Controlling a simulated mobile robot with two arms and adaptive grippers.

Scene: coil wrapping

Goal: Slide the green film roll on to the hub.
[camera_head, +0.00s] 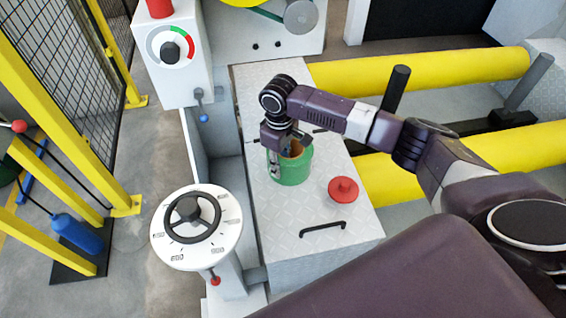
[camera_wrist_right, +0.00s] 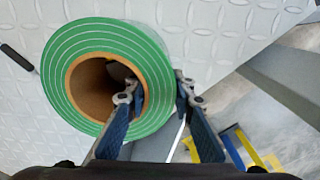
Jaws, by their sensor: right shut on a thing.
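The green film roll (camera_head: 291,170) stands upright on the diamond-plate cabinet top, its brown cardboard core facing up. In the right wrist view I look down on the roll (camera_wrist_right: 62,72) and into its core. My right gripper (camera_head: 284,150) comes down on the roll from above. It is shut on the roll's wall, with one finger inside the core and the other against the outer side, as the right wrist view shows at the gripper (camera_wrist_right: 160,92). I cannot tell which part is the hub. My left gripper is out of view.
A red knobbed cap (camera_head: 343,190) sits right of the roll on the cabinet top (camera_head: 280,225), and a black handle (camera_head: 322,229) lies in front. A handwheel (camera_head: 192,217) stands at left. Yellow rollers (camera_head: 420,75) and a dark post (camera_head: 397,88) are at right.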

